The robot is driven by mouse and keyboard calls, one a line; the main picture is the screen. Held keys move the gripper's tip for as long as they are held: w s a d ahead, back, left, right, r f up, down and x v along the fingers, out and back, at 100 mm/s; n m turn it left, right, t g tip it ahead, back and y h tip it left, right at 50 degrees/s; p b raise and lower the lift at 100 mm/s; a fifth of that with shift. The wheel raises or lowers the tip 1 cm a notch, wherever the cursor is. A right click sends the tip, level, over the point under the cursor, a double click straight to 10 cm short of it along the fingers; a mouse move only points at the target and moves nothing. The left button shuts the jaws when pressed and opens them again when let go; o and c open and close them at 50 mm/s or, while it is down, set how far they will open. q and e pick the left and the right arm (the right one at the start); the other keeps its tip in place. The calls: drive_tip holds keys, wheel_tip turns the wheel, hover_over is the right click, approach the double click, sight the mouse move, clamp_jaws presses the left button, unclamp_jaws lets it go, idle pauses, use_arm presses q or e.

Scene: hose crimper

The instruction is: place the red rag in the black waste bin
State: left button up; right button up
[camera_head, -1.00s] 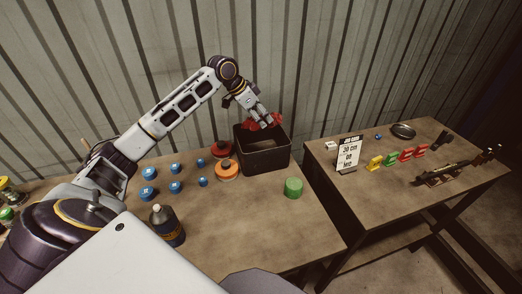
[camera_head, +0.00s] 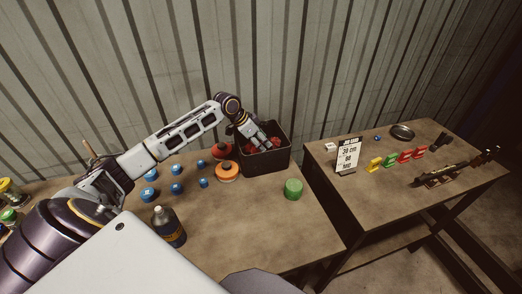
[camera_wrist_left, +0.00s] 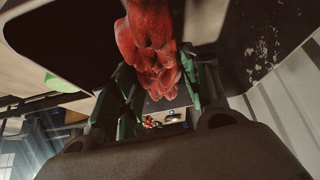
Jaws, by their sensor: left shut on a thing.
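The black waste bin (camera_head: 266,164) stands at the back right of the near table. My left gripper (camera_head: 262,146) reaches down into its mouth from above. The gripper is shut on the red rag (camera_head: 273,143), which shows inside the bin's opening, partly hidden by the fingers. In the left wrist view the crumpled red rag (camera_wrist_left: 149,50) hangs between the fingers (camera_wrist_left: 160,85), with dark bin walls (camera_wrist_left: 255,40) around it. Whether the rag touches the bin floor cannot be told. My right gripper is not in view.
Left of the bin are a red piece (camera_head: 222,150), an orange disc (camera_head: 227,171) and several blue caps (camera_head: 177,170). A green cylinder (camera_head: 293,189) stands in front of the bin, a dark bottle (camera_head: 168,226) nearer. A second table (camera_head: 385,195) stands right, holding a sign (camera_head: 348,155).

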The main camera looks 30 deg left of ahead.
use_arm(q)
drive_tip(key=shift+f+p, duration=0.35)
drive_tip(key=shift+f, duration=2.2)
drive_tip(key=shift+f, duration=0.6)
drive_tip(key=o, duration=1)
drive_tip(key=shift+r, duration=0.15)
drive_tip(key=shift+r, duration=0.5)
drive_tip(key=shift+b+v, duration=0.65)
drive_tip(key=shift+v, duration=5.3)
